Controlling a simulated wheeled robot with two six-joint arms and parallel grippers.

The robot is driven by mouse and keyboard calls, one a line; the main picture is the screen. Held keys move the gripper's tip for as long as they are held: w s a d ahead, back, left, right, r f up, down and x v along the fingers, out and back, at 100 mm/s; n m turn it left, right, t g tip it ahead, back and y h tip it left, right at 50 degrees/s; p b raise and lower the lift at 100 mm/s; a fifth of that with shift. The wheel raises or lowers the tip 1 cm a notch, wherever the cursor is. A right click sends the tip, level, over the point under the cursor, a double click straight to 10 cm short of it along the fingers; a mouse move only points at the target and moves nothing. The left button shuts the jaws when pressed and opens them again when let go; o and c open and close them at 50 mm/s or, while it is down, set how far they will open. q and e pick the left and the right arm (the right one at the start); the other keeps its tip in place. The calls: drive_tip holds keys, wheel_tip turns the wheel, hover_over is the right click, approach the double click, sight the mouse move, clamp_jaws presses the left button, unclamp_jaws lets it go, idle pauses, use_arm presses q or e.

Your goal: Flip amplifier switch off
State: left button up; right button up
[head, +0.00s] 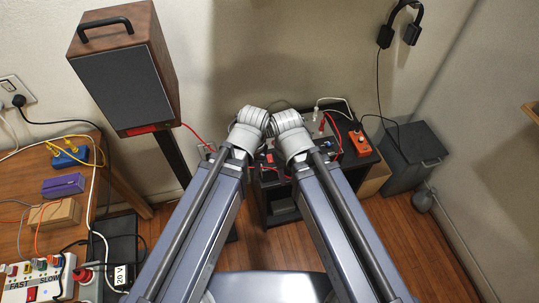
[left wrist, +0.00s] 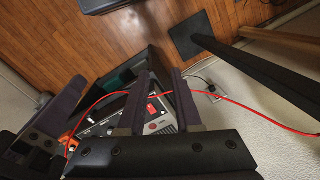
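The amplifier (head: 317,128) sits on a black stand in the head view, largely hidden behind my two forearms. In the left wrist view its grey panel (left wrist: 164,127) shows a red switch (left wrist: 152,108); which way the switch is set is too small to tell. My left gripper (left wrist: 160,80) is open, its two dark fingers either side of the red switch and panel, with nothing held between them. In the head view my wrists hide most of both grippers. Part of what looks like my right gripper shows at the lower left of the left wrist view; its opening is unclear.
A red cable (left wrist: 245,105) crosses close to the left fingers. An orange box (head: 345,136) sits on the stand's right side. A wooden speaker (head: 125,80) on a black post stands to the left. A cluttered table (head: 115,165) fills the left edge.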

use_arm(q)
drive_tip(key=w+n, duration=0.6)
drive_tip(key=w+f+n+b, duration=0.1)
drive_tip(key=w+n, duration=0.2)
drive_tip(key=n, duration=0.1)
drive_tip(key=shift+t+h, duration=0.3)
drive_tip(key=shift+t, duration=0.1)
clamp_jaws()
drive_tip(key=w+d+n, duration=0.6)
drive_tip(key=w+n, duration=0.1)
drive_tip(key=n, duration=0.6)
drive_tip(key=shift+w+f+t, duration=0.25)
drive_tip(key=shift+t, duration=0.15)
